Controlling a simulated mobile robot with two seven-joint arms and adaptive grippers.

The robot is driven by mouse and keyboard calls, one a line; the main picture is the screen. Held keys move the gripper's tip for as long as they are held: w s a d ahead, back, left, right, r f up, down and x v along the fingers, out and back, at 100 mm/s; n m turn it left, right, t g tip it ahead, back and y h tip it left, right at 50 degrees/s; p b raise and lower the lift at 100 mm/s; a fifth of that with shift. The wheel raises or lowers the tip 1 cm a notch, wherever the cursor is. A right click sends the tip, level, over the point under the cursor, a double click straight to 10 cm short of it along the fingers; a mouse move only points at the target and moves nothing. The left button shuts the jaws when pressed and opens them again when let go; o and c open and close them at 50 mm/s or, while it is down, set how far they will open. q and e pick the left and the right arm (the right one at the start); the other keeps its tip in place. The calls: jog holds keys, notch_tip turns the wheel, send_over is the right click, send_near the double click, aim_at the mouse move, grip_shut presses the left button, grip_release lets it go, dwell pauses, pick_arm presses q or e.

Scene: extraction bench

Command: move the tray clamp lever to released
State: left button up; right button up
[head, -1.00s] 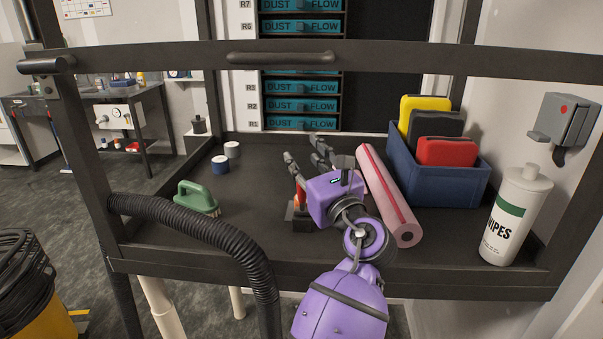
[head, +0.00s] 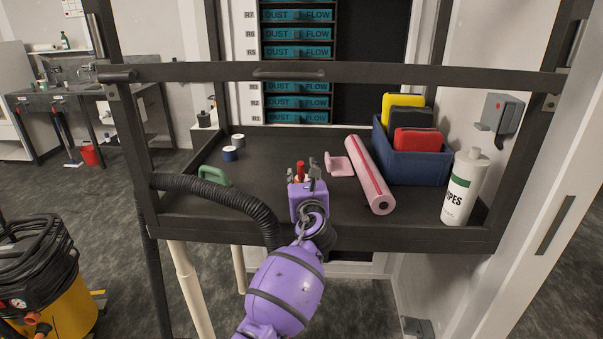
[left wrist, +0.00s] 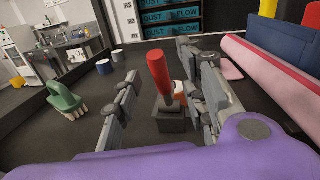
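The clamp lever has a red handle (left wrist: 158,72) on a dark block base (left wrist: 171,122), standing nearly upright with a slight tilt in the left wrist view. In the head view the red handle (head: 300,168) shows just beyond my purple left gripper (head: 303,174), which hides its base. In the left wrist view my left gripper (left wrist: 160,64) is open, one finger on each side of the handle. I see gaps between the handle and both fingers. An orange and white part shows behind the lever. My right gripper is in neither view.
A pink roll (head: 369,176) and a pink angled piece (head: 339,164) lie right of the gripper. A blue bin (head: 418,167) and wipes bottle (head: 462,187) stand farther right. A green brush (head: 214,175) and black hose (head: 232,205) are left. A frame bar (head: 330,73) crosses above the bench.

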pick_arm(q)
jog(key=shift+w+a, duration=0.15)
jog(key=shift+w, duration=0.7)
grip_shut()
